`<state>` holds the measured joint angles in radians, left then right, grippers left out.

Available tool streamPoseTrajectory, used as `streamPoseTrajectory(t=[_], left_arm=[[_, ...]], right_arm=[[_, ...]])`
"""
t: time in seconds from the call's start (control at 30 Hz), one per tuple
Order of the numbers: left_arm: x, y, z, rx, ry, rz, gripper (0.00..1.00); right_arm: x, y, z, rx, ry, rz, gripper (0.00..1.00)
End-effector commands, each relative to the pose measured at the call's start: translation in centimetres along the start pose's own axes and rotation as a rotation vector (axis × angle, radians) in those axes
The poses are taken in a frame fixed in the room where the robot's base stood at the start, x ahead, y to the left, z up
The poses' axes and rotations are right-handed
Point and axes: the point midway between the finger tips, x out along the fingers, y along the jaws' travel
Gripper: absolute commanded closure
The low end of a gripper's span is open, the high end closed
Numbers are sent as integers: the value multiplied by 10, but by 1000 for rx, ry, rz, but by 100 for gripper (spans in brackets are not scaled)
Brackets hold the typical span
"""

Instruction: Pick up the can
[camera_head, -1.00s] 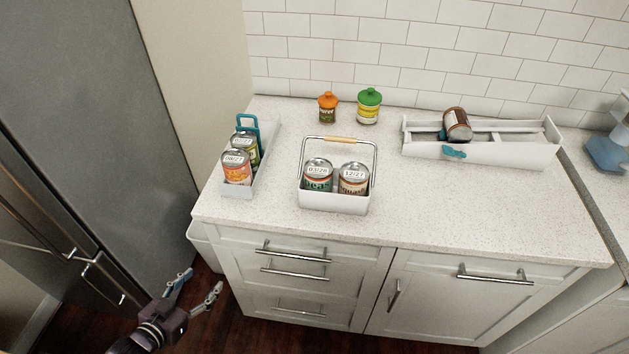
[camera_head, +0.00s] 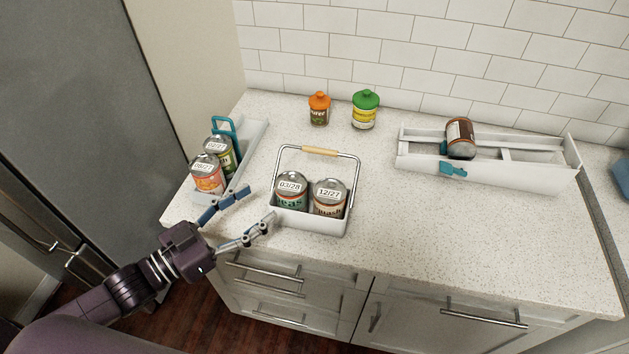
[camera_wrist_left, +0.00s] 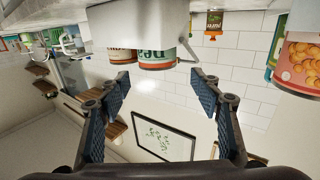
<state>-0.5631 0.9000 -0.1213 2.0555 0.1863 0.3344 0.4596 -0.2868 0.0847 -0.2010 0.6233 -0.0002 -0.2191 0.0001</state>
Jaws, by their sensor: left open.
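Two cans stand in a white basket (camera_head: 310,221) with a wire handle: one marked 03/28 (camera_head: 291,192) and one marked 12/27 (camera_head: 329,199). An orange-label can (camera_head: 208,176) and a green-label can (camera_head: 222,154) stand in the left tray. A brown can (camera_head: 461,138) lies on its side on the right rack. My left gripper (camera_head: 257,204) is open and empty by the counter's front edge, between the left tray and the basket. The upside-down left wrist view shows the 03/28 can (camera_wrist_left: 156,56) beyond the open fingers (camera_wrist_left: 161,78) and the orange-label can (camera_wrist_left: 298,64) at right.
An orange-lidded jar (camera_head: 319,109) and a green-lidded jar (camera_head: 365,110) stand near the tiled wall. The white rack (camera_head: 530,177) is at back right. The counter (camera_head: 430,235) is clear right of the basket. A grey fridge (camera_head: 75,110) stands left.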

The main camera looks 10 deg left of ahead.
Motion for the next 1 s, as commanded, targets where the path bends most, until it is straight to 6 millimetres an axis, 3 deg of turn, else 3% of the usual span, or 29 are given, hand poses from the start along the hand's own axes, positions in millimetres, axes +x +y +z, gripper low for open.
streamPoseTrajectory(t=[0.23,0.5,1.0], left_arm=[[15,0,-2,0,4,1,41],[28,1,-1,0,2,1,41],[76,4,1,-1,2,2,41]], right_arm=[[-3,11,0,-1,0,13,60],[-7,-16,25,6,-35,-18,60],[-24,-4,3,2,-6,-5,60]])
